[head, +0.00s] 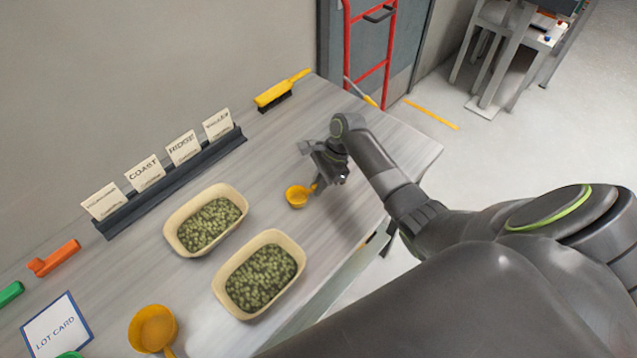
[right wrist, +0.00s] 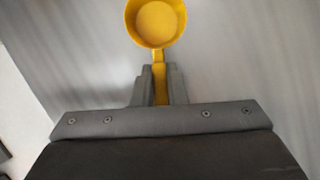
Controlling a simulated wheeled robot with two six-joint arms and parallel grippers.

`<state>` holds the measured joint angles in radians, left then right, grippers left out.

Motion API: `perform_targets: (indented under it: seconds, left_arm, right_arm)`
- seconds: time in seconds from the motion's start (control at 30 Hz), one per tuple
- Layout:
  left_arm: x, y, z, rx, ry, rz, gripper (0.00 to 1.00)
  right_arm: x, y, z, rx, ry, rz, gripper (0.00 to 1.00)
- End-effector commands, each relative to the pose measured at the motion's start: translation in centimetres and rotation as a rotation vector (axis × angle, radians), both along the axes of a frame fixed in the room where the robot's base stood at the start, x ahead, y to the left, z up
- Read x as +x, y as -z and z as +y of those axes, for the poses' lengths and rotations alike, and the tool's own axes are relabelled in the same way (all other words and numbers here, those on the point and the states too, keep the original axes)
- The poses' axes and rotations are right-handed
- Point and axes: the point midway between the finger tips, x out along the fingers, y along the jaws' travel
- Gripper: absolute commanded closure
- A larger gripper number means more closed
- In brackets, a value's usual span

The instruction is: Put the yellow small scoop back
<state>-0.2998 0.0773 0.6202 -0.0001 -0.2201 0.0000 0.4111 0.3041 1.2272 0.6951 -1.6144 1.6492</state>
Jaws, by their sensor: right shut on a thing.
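The small yellow scoop (head: 297,197) is at the right part of the table, its bowl facing up. My right gripper (head: 317,187) is shut on its handle. In the right wrist view the scoop (right wrist: 156,22) sticks out beyond the fingers of the gripper (right wrist: 160,85), with the handle between them. The scoop is at or just above the table top; I cannot tell whether it touches. A larger yellow scoop (head: 152,328) lies at the near left of the table. My left gripper is not in view.
Two cream trays of green pellets (head: 176,243) (head: 222,293) stand left of the small scoop. A dark card rack (head: 170,183) and a yellow brush (head: 283,90) are along the back. A lot card (head: 57,330) and orange clip (head: 55,258) lie left. The table's right end is clear.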

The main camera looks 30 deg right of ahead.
Motion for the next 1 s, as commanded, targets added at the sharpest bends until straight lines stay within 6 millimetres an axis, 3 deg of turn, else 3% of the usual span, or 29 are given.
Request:
perform_targets:
  seconds: [0.17, 0.2, 0.37, 0.73, 1.0]
  left_arm:
    - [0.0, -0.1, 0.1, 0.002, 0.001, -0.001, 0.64]
    - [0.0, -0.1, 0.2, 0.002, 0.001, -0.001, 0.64]
    - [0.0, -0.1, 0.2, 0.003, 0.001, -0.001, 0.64]
    - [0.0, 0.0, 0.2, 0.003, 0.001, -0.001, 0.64]
    - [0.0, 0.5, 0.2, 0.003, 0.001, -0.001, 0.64]
  right_arm:
    - [0.0, 0.2, 0.0, 0.000, 0.001, 0.001, 1.00]
    - [0.0, 0.2, 0.0, 0.000, 0.000, 0.000, 0.85]
    - [0.0, 0.2, 0.0, 0.000, 0.000, 0.000, 0.66]
    - [0.1, -0.3, -0.2, -0.001, 0.000, -0.002, 0.66]
    - [0.0, -5.0, -2.3, -0.004, 0.000, -0.005, 0.66]
